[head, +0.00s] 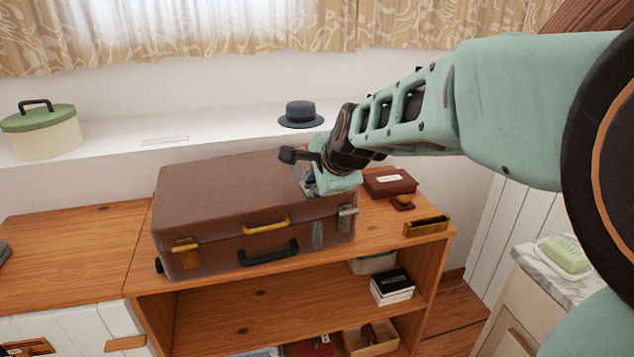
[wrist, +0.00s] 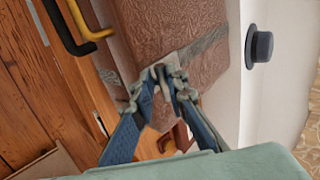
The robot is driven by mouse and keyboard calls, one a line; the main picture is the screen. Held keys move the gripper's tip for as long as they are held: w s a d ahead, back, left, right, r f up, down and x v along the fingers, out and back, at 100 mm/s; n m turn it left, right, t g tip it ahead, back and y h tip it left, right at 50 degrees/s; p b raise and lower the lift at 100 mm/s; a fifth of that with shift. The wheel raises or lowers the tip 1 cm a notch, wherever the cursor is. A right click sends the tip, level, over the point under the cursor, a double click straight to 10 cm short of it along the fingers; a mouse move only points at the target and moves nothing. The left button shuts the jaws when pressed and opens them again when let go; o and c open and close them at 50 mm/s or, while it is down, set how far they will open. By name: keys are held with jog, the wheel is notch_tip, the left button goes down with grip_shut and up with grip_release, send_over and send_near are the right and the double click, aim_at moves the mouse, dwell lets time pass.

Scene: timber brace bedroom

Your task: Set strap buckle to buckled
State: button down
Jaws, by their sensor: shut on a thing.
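A closed brown suitcase (head: 220,200) lies on the wooden cabinet top. A grey strap (head: 318,235) runs down its front near the right end; the strap also crosses the lid in the wrist view (wrist: 207,42). My gripper (head: 311,187) is over the suitcase's right front edge. In the wrist view, my gripper (wrist: 168,76) is shut at the pale metal strap buckle (wrist: 149,77), with its fingertips close together on it. The fingers hide part of the buckle, so I cannot tell whether it is fastened.
The suitcase front has a yellow handle (head: 265,225), a black handle (head: 268,254), a brass latch (head: 185,246) and a metal clasp (head: 347,217). A dark red box (head: 389,183) and a brass tray (head: 426,226) stand to the right. A dark hat (head: 301,115) sits on the ledge behind.

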jog(key=shift+a+t+b, duration=0.15)
jog(key=shift+t+b, duration=0.25)
jog(key=shift+b, duration=0.45)
jog(key=c, duration=1.8)
grip_release()
jog(key=shift+a+f, duration=0.1)
jog(key=shift+f, duration=0.05)
jog(key=shift+o, duration=0.7)
jog(key=shift+p, duration=0.3)
